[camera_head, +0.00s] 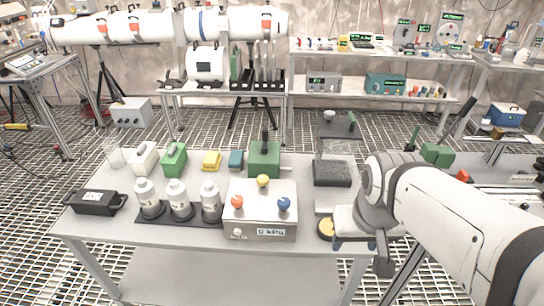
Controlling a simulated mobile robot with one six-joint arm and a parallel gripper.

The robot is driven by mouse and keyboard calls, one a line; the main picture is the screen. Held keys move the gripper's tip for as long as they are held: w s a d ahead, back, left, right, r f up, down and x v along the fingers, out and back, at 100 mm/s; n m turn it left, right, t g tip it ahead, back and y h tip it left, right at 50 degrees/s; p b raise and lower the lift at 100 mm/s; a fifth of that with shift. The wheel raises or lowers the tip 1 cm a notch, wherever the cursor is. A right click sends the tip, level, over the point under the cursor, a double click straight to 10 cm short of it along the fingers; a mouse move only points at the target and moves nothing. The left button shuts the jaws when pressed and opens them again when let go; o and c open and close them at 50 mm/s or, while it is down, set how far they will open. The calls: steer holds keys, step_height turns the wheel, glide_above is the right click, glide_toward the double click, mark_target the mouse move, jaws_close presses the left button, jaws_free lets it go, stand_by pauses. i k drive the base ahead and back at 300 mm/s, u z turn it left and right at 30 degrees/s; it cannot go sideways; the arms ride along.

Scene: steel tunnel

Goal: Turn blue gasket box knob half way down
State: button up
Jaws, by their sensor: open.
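A grey metal box (259,213) with a white label on its front stands near the front edge of the table. A blue round knob (284,204) sits at the right of its top. An orange knob (237,202) is at the left and a yellow knob (263,181) at the back. My gripper (352,244) is open, low at the table's right front corner. It is to the right of the blue knob and apart from it. Its fingers are small and partly hidden by my wrist.
Three white bottles (177,199) stand on a dark tray left of the box. A green box with a black handle (264,159) is behind it. A black block (332,173) stands at the back right. A yellow round thing (326,228) lies beside my gripper.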

mark_target(283, 203)
steer(key=z, duration=0.8)
steer(key=k, duration=1.45)
steer(key=u, duration=0.65)
steer(key=i, duration=1.05)
steer(key=u, duration=0.05)
